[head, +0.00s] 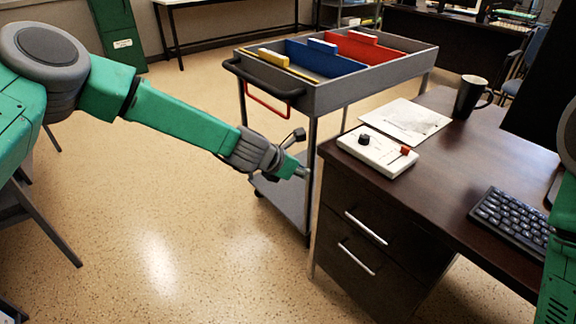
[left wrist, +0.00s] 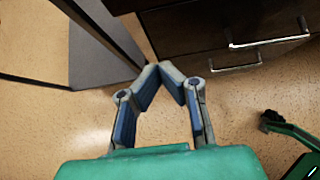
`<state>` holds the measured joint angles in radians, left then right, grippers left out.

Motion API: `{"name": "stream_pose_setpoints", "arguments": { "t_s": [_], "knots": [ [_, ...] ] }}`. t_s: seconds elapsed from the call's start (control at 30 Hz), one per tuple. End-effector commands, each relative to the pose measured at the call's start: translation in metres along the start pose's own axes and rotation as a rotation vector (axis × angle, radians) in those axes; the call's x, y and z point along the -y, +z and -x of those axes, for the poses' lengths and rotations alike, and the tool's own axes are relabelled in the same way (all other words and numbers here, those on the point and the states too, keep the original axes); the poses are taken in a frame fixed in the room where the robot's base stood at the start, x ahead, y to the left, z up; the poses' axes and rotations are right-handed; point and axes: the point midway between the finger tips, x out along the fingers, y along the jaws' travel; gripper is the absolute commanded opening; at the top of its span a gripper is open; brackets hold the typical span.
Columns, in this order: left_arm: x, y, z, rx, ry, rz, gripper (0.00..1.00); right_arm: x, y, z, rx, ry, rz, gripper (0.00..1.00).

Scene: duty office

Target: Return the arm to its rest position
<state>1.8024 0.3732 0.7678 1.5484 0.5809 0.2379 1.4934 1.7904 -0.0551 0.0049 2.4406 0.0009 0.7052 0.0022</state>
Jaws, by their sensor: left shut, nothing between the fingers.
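My left arm reaches in from the left in the head view, and its gripper (head: 299,157) hangs in the air in front of the trolley and left of the desk. In the left wrist view the left gripper (left wrist: 160,72) has its fingertips together with nothing between them. Beyond the fingers are the dark desk drawers and the floor. Part of my right arm (head: 560,262) shows at the right edge of the head view; its gripper is not visible there.
A grey trolley (head: 345,92) with coloured dividers stands behind the left gripper. The desk (head: 455,150) holds a control box (head: 378,151), papers (head: 407,121), a black mug (head: 470,97) and a keyboard (head: 513,218). The floor (head: 170,215) below the left arm is clear.

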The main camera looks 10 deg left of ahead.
Motion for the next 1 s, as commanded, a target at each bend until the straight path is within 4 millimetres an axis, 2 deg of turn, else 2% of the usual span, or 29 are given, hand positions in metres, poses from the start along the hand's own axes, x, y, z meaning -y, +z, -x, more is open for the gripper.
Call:
{"name": "stream_pose_setpoints", "arguments": {
  "t_s": [0.03,0.1,0.23,0.47,0.57,0.67,0.77,0.8,0.87,0.9,0.97,1.0],
  "knots": [
    [0.0,0.002,0.013,0.002,-0.002,0.002,0.0,0.0,0.0,0.004,0.0,0.0,0.0,0.4],
    [0.001,0.003,0.026,0.003,0.0,0.0,0.0,0.0,0.0,0.006,0.001,0.0,0.0,0.4],
    [0.003,0.003,0.042,0.001,0.0,-0.002,0.0,0.0,0.0,0.009,0.001,0.0,-0.001,0.4],
    [0.002,-0.001,0.051,-0.001,-0.002,-0.003,0.0,0.0,0.0,0.01,0.002,0.0,-0.001,0.4],
    [0.01,-0.014,0.049,-0.024,-0.009,-0.058,0.0,0.0,0.0,0.01,0.002,0.0,-0.001,0.4],
    [0.032,-0.049,0.044,-0.089,-0.031,-0.221,0.0,0.0,0.0,0.01,0.001,0.0,-0.001,0.4],
    [0.065,-0.11,0.044,-0.188,-0.085,-0.503,0.0,0.0,0.0,0.011,0.001,0.0,-0.001,0.4],
    [0.077,-0.138,0.048,-0.23,-0.117,-0.638,0.0,0.0,0.0,0.011,0.001,0.0,-0.001,0.4],
    [0.094,-0.181,0.057,-0.289,-0.175,-0.849,0.0,0.0,0.0,0.011,0.001,0.0,-0.001,0.4],
    [0.104,-0.209,0.066,-0.323,-0.221,-0.991,0.0,0.0,0.0,0.011,0.001,0.0,-0.001,0.4],
    [0.117,-0.25,0.083,-0.368,-0.301,-1.21,0.0,0.0,0.0,0.011,0.001,0.0,-0.001,0.4],
    [0.123,-0.276,0.098,-0.394,-0.363,-1.356,0.0,0.0,0.0,0.011,0.001,0.0,-0.001,0.4]
  ]
}}
